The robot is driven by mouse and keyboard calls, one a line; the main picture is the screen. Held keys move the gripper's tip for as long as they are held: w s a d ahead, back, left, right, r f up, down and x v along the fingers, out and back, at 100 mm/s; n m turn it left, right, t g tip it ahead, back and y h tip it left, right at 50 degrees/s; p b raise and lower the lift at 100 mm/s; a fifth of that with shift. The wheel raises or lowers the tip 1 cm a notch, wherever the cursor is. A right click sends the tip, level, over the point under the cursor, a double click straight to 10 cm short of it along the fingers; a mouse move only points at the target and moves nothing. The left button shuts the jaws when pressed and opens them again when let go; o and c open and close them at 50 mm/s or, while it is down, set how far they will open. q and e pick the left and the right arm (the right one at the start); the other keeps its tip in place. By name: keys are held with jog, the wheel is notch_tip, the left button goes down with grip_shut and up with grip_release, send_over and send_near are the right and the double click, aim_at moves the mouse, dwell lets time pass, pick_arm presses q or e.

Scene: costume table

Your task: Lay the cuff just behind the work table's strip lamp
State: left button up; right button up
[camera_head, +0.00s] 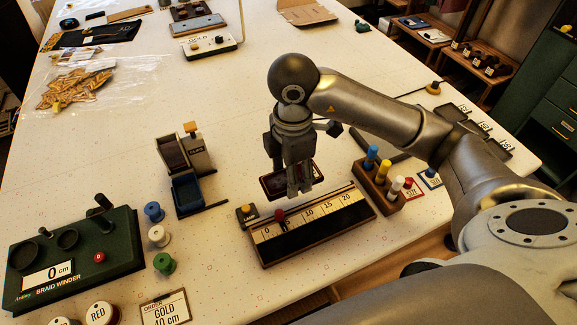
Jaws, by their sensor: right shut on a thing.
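My right gripper (299,190) points down over the work table (215,115), shut on a dark red piece with a dark edge, which looks like the cuff (274,186). The fingers hide part of the cuff. It is just behind a long dark bar with a number scale (318,226). A small box with a yellow knob (246,212) and a label that seems to read "LAMP" stands at the left end of a thin dark strip along the scale's back edge; this looks like the strip lamp. I cannot tell whether the cuff touches the table. My left gripper is not in view.
A rack of colored-topped pegs (378,185) stands right of the scale. A clips holder (186,160), thread spools (159,236) and a green braid winder (75,255) stand left. Open table lies behind the cuff, toward a white lamp-like unit (209,45).

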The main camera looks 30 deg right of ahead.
jog(key=w+d+f, duration=0.1)
jog(key=w+f, duration=0.1)
jog(key=w, duration=0.1)
jog(key=w+d+f, duration=0.1)
jog(key=w+f, duration=0.1)
jog(key=f, duration=0.1)
jog(key=w+d+f, duration=0.2)
jog(key=w, duration=0.1)
jog(key=shift+w+f, duration=0.25)
jog(key=shift+w, duration=0.1)
jog(key=shift+w+d+f, duration=0.1)
jog(key=shift+w+f, duration=0.05)
jog(key=shift+f, duration=0.05)
notch_tip(320, 180, down, 3)
jog(key=shift+w+d+r+p, duration=0.1)
jog(key=shift+p, duration=0.6)
jog(key=shift+f, duration=0.3)
jog(key=shift+f, duration=0.1)
jog(key=shift+f, duration=0.15)
jog(key=o, duration=1.1)
